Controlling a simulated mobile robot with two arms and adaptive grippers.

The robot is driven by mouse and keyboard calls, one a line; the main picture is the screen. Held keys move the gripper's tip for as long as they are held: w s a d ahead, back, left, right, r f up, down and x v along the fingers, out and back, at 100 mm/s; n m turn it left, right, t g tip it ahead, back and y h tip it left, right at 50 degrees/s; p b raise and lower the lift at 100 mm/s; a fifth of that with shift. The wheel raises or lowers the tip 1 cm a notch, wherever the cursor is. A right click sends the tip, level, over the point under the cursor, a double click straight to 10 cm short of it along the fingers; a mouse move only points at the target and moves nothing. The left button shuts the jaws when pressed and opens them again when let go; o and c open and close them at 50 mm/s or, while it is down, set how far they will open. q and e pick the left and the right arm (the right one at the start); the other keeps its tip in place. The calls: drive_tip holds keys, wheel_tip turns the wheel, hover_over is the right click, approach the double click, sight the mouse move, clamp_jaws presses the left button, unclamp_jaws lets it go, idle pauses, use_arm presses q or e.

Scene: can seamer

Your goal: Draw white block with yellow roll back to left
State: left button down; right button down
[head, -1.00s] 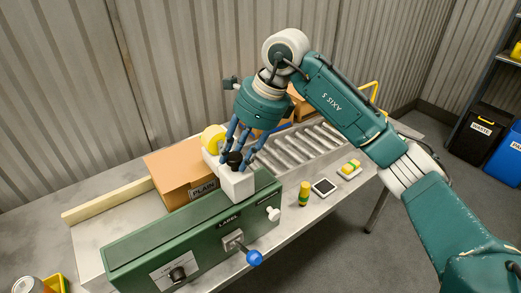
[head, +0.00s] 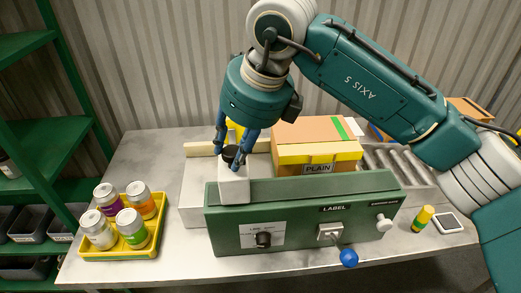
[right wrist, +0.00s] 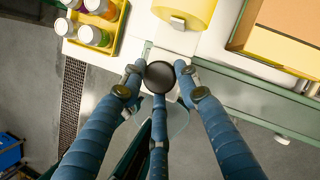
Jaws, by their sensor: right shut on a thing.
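The white block (head: 235,188) sits at the left end of the green machine (head: 300,232), with a black knob (head: 231,152) on top. The yellow roll (head: 236,129) shows behind my fingers, partly hidden. In the right wrist view the roll (right wrist: 188,10) is at the top, just beyond the knob (right wrist: 160,76). My right gripper (head: 234,155) reaches down from above, its blue fingers shut around the knob; it shows in the right wrist view too (right wrist: 160,82). My left gripper is out of view.
A box marked PLAIN (head: 318,168) with a yellow strip stands right of the block, behind the machine. A yellow tray (head: 120,252) with several jars is at left. A lever with a blue knob (head: 348,258) sticks out in front. Rollers (head: 396,163) are at right.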

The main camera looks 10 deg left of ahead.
drive_tip(key=shift+a+r, duration=0.35)
drive_tip(key=shift+r, duration=0.05)
drive_tip(key=c, duration=1.4)
unclamp_jaws()
drive_tip(key=shift+o, duration=0.7)
drive_tip(key=shift+a+f, duration=0.2)
drive_tip(key=shift+a, duration=0.1)
drive_tip(key=shift+d+r, duration=0.25)
drive_tip(key=shift+r, duration=0.05)
drive_tip(key=v, duration=1.1)
drive_tip(key=shift+s, duration=0.15)
drive_tip(key=shift+r, duration=0.1)
